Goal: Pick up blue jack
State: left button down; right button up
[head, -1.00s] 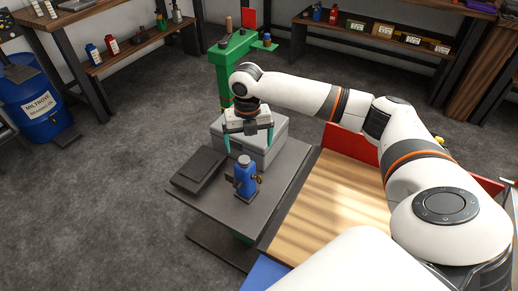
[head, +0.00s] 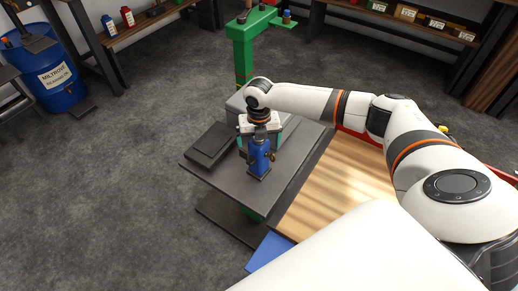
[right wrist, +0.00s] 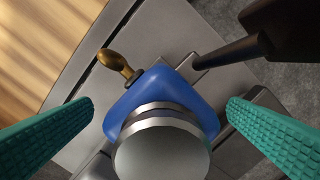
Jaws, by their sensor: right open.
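The blue jack (head: 259,158) stands upright on the dark grey table (head: 222,189), near its front right part. In the right wrist view the jack's blue body (right wrist: 150,92) shows from above, with a round metal top at the lower middle and a brass knob (right wrist: 119,64) sticking out. My right gripper (head: 261,135) is over the jack's upper part. Its teal fingers are open, one on each side of the jack with gaps between, and they do not touch it. My left gripper is not in view.
A green post (head: 243,58) rises behind the table. A wooden surface (head: 335,190) lies to the right.

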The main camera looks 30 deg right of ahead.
jog(key=shift+c, duration=0.5)
jog(key=c, duration=1.8)
jog(key=shift+w+r, duration=0.15)
jog(key=shift+c, duration=1.1)
jog(key=shift+r, duration=0.1)
grip_shut()
